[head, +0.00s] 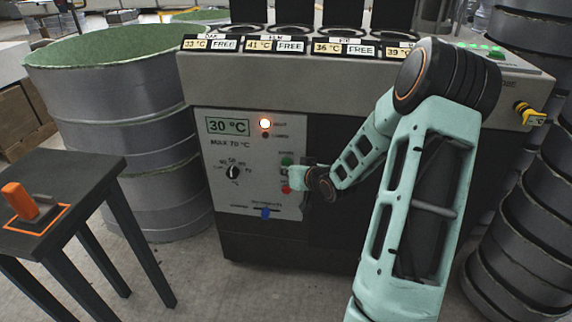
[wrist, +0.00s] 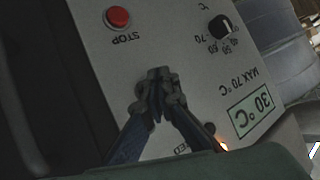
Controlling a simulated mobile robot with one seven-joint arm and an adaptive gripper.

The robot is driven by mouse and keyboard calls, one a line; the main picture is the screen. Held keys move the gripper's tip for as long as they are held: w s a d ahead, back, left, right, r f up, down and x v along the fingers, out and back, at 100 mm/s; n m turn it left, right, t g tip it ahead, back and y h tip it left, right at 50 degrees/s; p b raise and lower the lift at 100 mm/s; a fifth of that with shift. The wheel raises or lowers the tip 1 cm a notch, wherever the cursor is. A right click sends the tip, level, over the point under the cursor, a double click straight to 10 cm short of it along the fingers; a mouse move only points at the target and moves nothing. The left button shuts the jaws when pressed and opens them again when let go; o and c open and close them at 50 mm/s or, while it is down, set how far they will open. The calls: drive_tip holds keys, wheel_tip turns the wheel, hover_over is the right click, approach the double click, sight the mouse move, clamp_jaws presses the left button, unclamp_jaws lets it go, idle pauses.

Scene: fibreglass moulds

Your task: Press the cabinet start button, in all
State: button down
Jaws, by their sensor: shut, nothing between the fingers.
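The cabinet (head: 340,150) has a light grey control panel (head: 215,150), which also fills the wrist view (wrist: 180,50). A green button (head: 287,161) shows on it in the head view, above a red button (head: 286,189). In the wrist view the red button (wrist: 118,18) is labelled STOP and lies clear of my fingers. My gripper (wrist: 160,80) is shut and empty, its fingertips over the panel beside the STOP button. The green button does not show in the wrist view, where my fingers cover part of the panel. Contact cannot be told.
The panel has a dial (head: 232,172), a 30 °C display (head: 228,126), a lit orange lamp (head: 265,124) and a blue knob (head: 265,213). A grey drum (head: 120,110) and dark stool (head: 75,185) with an orange-handled tool stand left. Stacked grey rings (head: 520,235) stand right.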

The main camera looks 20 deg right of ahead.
drive_tip(key=shift+s+a, duration=0.7)
drive_tip(key=shift+s, duration=0.35)
drive_tip(key=shift+s+a, duration=0.7)
drive_tip(key=shift+s, duration=0.3)
drive_tip(key=shift+r, duration=0.1)
